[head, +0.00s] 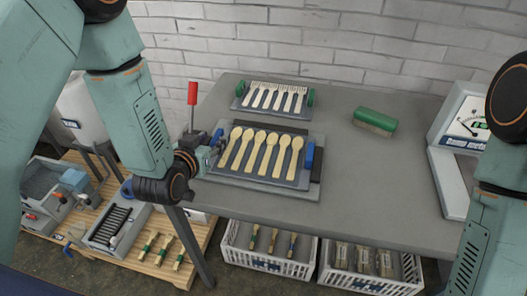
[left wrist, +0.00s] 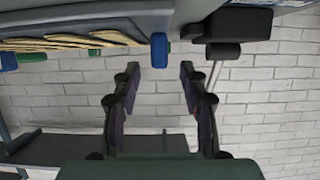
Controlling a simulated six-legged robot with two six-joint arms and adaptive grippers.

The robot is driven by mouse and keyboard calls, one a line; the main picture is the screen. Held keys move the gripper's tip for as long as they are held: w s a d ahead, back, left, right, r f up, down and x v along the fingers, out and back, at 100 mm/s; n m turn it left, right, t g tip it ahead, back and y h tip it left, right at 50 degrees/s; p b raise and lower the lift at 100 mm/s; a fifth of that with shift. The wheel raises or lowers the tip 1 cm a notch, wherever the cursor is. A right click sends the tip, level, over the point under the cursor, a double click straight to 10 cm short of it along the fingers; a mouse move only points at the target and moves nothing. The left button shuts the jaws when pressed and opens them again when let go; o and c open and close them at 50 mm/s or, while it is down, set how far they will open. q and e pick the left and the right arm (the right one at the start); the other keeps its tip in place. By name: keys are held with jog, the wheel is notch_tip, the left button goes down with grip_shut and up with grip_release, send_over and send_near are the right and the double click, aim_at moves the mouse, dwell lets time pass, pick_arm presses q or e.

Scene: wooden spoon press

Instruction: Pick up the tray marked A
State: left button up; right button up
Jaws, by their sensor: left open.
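A grey tray (head: 255,174) with blue end handles lies on the press bed on the table, holding a row of pale wooden spoons (head: 260,150). A second grey tray (head: 272,113) with green handles lies behind it with wooden forks (head: 278,97). I cannot read a letter A on either tray. My left gripper (head: 213,152) is at the left end of the spoon tray, by its left blue handle (head: 217,136). In the left wrist view my open fingers (left wrist: 160,70) are empty, with a blue handle (left wrist: 158,50) just beyond the gap between them. My right gripper is out of view.
A red-knobbed lever (head: 192,94) stands close behind my left gripper. A green brush (head: 375,121) and a white machine (head: 455,140) are to the right on the grey table (head: 375,190). Crates (head: 268,262) of utensils stand below. The table's middle right is clear.

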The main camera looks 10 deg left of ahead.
aim_at(215, 139)
pick_arm(q)
jog(key=x, duration=0.4)
jog(key=shift+s+a+f, duration=0.1)
jog(key=shift+f, duration=0.05)
jog(key=shift+d, duration=0.25)
jog(key=shift+a, duration=0.1)
jog(key=shift+w+a+f, duration=0.1)
jog(key=shift+w, duration=0.15)
jog(key=c, duration=0.3)
jog(key=shift+s, duration=0.1)
jog(key=c, duration=0.5)
grip_shut()
